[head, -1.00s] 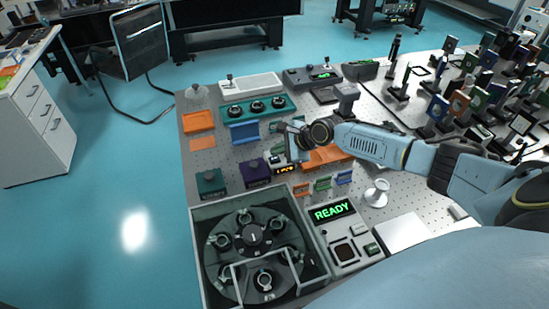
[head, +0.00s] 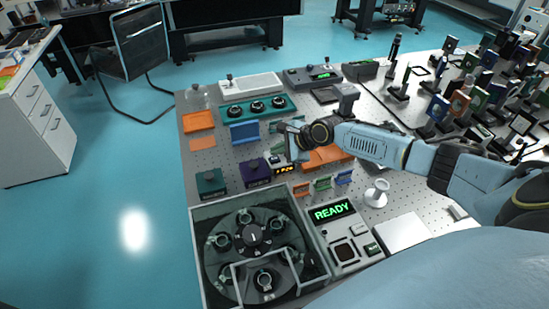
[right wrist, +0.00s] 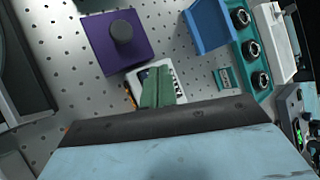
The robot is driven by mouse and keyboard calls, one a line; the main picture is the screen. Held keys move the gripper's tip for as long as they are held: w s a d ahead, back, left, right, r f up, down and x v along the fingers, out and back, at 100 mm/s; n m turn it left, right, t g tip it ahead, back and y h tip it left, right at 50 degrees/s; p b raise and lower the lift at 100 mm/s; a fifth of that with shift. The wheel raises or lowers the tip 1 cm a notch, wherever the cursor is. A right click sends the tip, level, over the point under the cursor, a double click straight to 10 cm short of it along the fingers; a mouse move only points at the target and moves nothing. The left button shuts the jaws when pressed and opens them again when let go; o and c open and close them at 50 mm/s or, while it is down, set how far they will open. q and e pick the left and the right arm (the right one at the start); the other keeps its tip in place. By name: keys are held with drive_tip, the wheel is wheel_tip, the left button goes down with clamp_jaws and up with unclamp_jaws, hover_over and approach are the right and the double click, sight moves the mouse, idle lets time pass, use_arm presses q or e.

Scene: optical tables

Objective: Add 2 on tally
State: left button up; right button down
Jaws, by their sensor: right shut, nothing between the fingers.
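The tally (head: 286,170) is a small pale box with a lit orange display, standing right of a purple box on the perforated table. Its digits are too small to read surely. My right gripper (head: 282,146) is above and just behind it, pointing down. In the right wrist view, the shut green fingers (right wrist: 160,86) lie over the white top of the tally (right wrist: 141,77) and hide much of it. Nothing is between the fingers. I cannot tell whether the tips touch it. My left gripper is not in view.
A purple box with a dark knob (head: 256,172) stands close beside the tally. A dark teal box (head: 210,182) is further left. A blue holder (head: 244,133) and a teal block with several rings (head: 258,108) lie behind. A walled carousel (head: 196,240) and a READY panel (head: 334,212) are in front.

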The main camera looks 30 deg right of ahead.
sight(278, 159)
drive_tip(key=shift+f, duration=0.15)
drive_tip(key=shift+f, duration=0.3)
drive_tip(key=shift+f, duration=0.45)
idle(0.6)
drive_tip(key=shift+r, duration=0.1)
drive_tip(key=shift+r+p, duration=0.75)
drive_tip(key=shift+p, duration=0.2)
drive_tip(key=shift+r, duration=0.1)
wheel_tip(278, 159, up, 5)
drive_tip(key=p, duration=0.5)
drive_tip(key=shift+p, duration=0.4)
